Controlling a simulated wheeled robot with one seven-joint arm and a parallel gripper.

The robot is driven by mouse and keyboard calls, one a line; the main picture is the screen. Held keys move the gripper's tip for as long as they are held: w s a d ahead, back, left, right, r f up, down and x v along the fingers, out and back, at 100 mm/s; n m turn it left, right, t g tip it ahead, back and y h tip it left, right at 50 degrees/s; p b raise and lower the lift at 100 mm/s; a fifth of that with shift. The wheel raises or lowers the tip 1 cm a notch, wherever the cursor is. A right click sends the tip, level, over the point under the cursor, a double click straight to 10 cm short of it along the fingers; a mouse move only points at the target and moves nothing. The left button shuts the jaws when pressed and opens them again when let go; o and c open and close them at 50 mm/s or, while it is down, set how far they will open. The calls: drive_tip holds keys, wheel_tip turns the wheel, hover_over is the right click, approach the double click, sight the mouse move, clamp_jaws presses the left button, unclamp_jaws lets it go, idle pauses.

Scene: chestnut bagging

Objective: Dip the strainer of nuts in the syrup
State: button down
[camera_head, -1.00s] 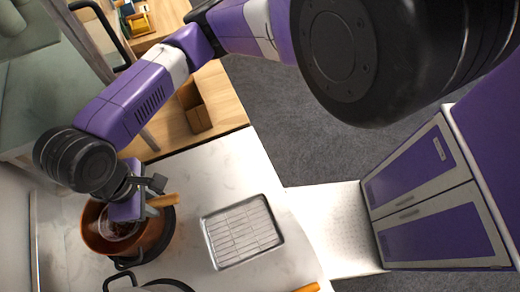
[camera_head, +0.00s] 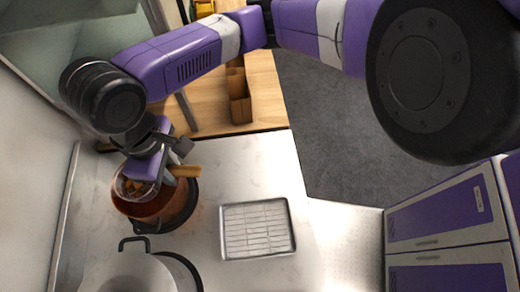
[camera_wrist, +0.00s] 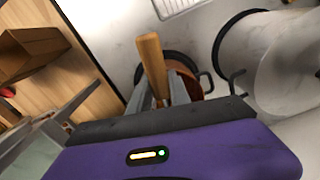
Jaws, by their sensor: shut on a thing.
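My gripper (camera_head: 168,167) is shut on the strainer's wooden handle (camera_head: 186,171); the handle (camera_wrist: 152,62) also stands up between the fingers (camera_wrist: 160,97) in the wrist view. The strainer's bowl (camera_head: 124,187) is at the far-left side of the copper pot (camera_head: 160,217), over its opening in the head view. Brownish-orange nuts (camera_head: 135,185) show in the bowl. The pot sits on a dark round burner and also shows behind the handle in the wrist view (camera_wrist: 188,82). The syrup inside is mostly hidden by the strainer and my gripper.
A metal tray with a wire rack (camera_head: 286,246) lies on the white counter to the right of the pot. A large pale pot (camera_head: 125,272) stands close in front. Brown paper boxes (camera_head: 238,95) stand on the wooden table behind. The counter between pot and tray is clear.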

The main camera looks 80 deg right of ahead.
drive_tip(key=shift+r, duration=3.25)
